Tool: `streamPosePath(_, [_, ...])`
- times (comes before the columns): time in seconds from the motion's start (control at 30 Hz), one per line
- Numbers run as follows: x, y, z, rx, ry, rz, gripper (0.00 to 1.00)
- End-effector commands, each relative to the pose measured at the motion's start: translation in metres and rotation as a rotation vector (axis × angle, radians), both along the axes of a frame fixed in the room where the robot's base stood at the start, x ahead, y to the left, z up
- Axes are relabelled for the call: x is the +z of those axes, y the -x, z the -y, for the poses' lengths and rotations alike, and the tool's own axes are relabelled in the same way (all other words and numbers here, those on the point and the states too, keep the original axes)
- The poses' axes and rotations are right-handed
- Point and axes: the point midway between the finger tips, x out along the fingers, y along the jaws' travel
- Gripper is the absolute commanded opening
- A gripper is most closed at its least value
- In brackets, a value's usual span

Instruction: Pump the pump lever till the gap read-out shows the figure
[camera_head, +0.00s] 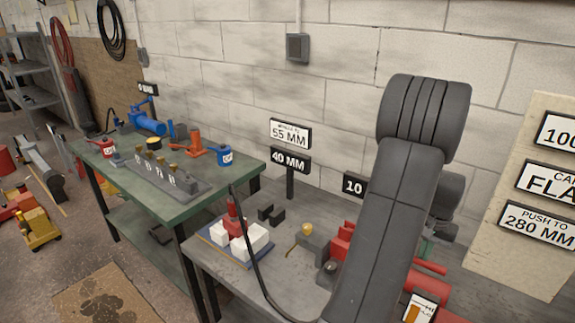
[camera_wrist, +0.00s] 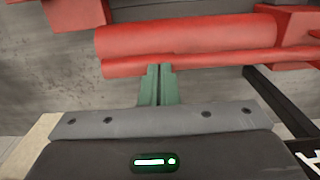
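In the head view my arm hides most of this area.
A red tool with white blocks (camera_head: 257,238) sits on a blue base, and a black hose (camera_head: 262,285) runs from there along the bench. A green bench (camera_head: 118,178) with several tools stands left. A board (camera_head: 520,225) at right carries signs, one reading 280 MM. A wall is behind.

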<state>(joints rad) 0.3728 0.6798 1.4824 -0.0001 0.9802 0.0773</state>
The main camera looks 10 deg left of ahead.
Motion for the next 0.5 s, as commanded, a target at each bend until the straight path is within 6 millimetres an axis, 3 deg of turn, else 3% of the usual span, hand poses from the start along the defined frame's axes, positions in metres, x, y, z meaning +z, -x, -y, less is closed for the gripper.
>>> streamPosePath(0.5, [0.071,0.0,0.0,0.0,0.0,0.001,0.0])
